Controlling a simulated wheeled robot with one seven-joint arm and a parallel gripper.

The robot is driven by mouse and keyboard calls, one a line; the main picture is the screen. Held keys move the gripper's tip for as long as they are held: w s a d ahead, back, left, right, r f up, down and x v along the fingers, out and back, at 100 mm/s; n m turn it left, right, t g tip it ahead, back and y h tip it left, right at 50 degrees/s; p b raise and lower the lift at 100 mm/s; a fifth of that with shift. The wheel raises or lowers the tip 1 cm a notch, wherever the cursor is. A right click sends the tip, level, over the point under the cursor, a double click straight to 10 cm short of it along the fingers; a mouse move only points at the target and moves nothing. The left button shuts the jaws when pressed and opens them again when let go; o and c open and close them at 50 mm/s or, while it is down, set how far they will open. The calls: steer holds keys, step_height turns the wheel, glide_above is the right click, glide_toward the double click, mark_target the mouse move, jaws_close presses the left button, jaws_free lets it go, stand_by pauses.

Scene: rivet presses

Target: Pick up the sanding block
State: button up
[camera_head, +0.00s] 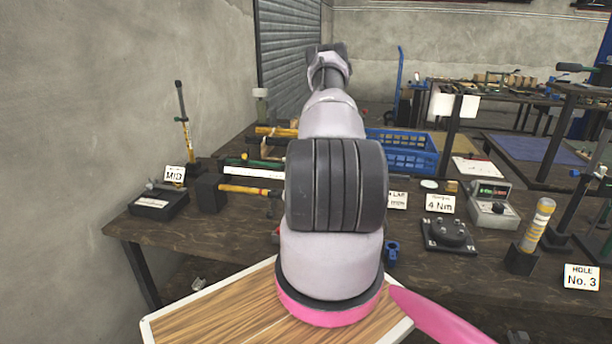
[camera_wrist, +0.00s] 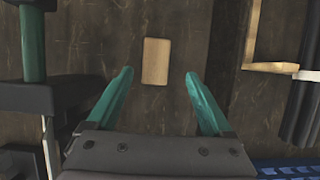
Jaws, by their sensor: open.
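A small tan rectangular block (camera_wrist: 156,61), which looks like the sanding block, lies flat on the dark wooden bench in the wrist view. My gripper (camera_wrist: 159,75) is open, its two teal fingers spread, one on each side of the block's near end in the picture. The fingers do not touch it, and the gap in height is hard to tell. In the head view my own arm hides the block and the gripper.
The wrist view shows a green-handled tool (camera_wrist: 32,45) at left, a pale wooden piece (camera_wrist: 270,67) and dark bars (camera_wrist: 305,105) at right.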

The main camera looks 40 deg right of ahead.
steer(key=x, duration=0.5)
steer(key=shift+s+a+f, duration=0.1)
steer(key=shift+s, duration=0.25)
jaws_close()
step_height(320, 180, up, 10)
stand_by(0.3)
